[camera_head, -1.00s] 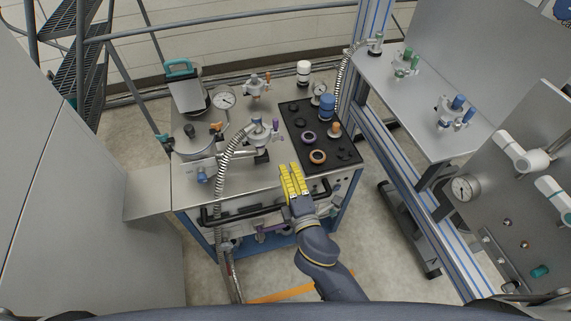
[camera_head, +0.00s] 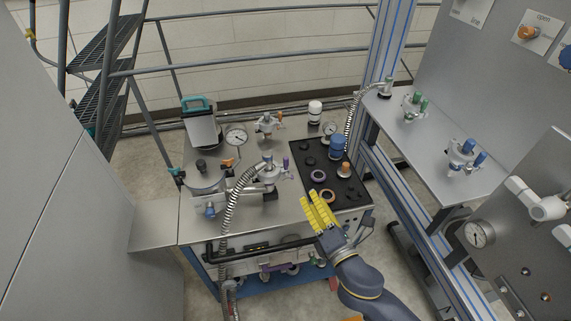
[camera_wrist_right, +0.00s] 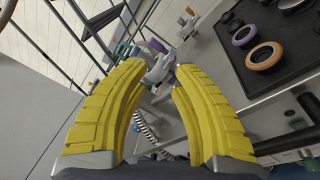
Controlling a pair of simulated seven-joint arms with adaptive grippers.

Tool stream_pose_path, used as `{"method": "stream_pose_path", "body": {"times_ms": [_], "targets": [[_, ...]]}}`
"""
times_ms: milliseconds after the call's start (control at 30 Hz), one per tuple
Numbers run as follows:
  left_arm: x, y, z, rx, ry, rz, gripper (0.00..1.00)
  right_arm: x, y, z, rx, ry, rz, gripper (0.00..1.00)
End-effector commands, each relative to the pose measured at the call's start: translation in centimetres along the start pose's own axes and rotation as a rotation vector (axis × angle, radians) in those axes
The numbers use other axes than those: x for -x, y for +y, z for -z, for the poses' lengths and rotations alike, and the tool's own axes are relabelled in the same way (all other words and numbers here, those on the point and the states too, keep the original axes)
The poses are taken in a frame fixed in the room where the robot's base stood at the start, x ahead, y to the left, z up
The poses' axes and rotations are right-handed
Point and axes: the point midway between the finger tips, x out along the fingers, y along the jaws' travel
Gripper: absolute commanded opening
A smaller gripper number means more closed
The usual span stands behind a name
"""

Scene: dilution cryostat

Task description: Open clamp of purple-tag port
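The purple-tag port (camera_head: 268,172) stands on the cart top in the head view, with a ribbed metal hose joined to it. A small purple piece (camera_head: 286,162) sits at its right side. Metal clamp fittings show between my fingertips in the right wrist view (camera_wrist_right: 158,70), farther off; the clamp's state is too small to tell. My right gripper (camera_head: 317,195) is open and empty, at the cart's front edge, to the right of and nearer than the port. Its yellow fingers are apart in the right wrist view (camera_wrist_right: 157,76). My left gripper is not in view.
A black mat (camera_head: 348,192) holds a purple ring (camera_head: 318,176), an orange ring (camera_head: 327,196) and a blue-capped part (camera_head: 338,146), right of the port. A black handle bar (camera_head: 255,249) runs along the cart front. A blue-edged frame post (camera_head: 385,55) stands to the right.

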Motion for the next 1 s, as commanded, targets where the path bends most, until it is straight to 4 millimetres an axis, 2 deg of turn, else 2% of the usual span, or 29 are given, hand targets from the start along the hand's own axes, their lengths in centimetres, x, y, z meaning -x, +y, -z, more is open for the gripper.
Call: {"method": "stream_pose_path", "body": {"times_ms": [100,300,500,767,1000], "targets": [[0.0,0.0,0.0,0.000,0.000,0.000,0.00,0.6,0.1,-1.1,0.248,0.038,-0.016,0.25],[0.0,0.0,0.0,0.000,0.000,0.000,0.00,1.6,0.3,-1.6,0.626,0.084,-0.038,0.25],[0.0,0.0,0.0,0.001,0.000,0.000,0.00,2.0,0.6,-1.2,0.874,0.099,-0.052,0.25],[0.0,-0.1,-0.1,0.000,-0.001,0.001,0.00,1.8,0.5,-1.2,1.021,0.099,-0.056,0.25],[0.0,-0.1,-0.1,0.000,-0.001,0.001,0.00,-0.6,0.6,-1.0,1.032,0.096,-0.057,0.25]]}}
